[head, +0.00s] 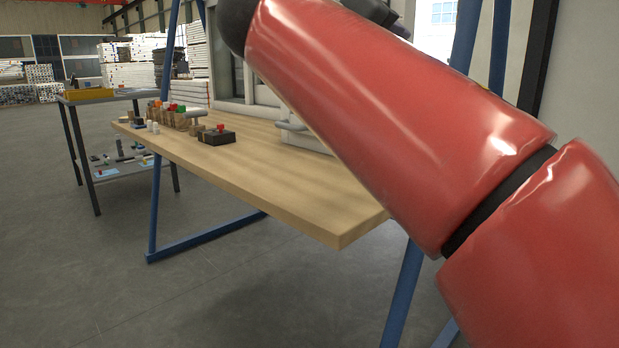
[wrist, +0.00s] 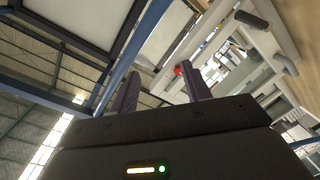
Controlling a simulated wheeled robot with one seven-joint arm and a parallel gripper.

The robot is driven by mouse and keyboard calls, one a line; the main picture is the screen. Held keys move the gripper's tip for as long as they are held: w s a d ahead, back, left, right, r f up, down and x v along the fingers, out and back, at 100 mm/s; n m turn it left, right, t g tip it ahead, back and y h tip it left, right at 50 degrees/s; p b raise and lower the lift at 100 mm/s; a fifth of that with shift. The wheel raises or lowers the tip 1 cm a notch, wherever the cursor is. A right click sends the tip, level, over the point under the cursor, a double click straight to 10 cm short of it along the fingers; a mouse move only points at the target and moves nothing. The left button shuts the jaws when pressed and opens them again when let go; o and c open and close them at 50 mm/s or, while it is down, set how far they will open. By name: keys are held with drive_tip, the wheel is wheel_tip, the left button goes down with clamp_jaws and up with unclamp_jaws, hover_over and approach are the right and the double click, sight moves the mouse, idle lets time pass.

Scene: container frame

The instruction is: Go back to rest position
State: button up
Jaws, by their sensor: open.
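My gripper (wrist: 160,92) shows in the wrist view. Its two dark fingers stand apart with nothing held between them. Beyond the fingers are the white frame and a small red thing (wrist: 178,70), too small to make out. In the head view my red arm crosses the right half of the picture and hides part of the table and frame. My gripper is not visible in the head view.
A wooden table (head: 290,192) on blue legs carries a black block with a red top (head: 217,135) and several small coloured parts (head: 176,115). A grey side table (head: 72,100) holds a yellow tray (head: 89,94). Open floor (head: 60,270) lies at the front left.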

drive_tip(key=s+d+f+g+y+p, duration=0.1)
drive_tip(key=s+f, duration=0.5)
drive_tip(key=f, duration=0.7)
drive_tip(key=s+d+f+g+y+p, duration=0.2)
drive_tip(key=s+f+y, duration=0.4)
drive_tip(key=f, duration=0.6)
drive_tip(key=s+d+f+m+g+y+p, duration=0.1)
drive_tip(key=s+d+f+g+y+p, duration=0.1)
drive_tip(key=s+f, duration=0.5)
wheel_tip(320, 180, down, 7)
drive_tip(key=shift+s+d+r+g+y, duration=0.2)
drive_tip(key=shift+d+g+y, duration=0.25)
drive_tip(key=shift+g+y, duration=0.65)
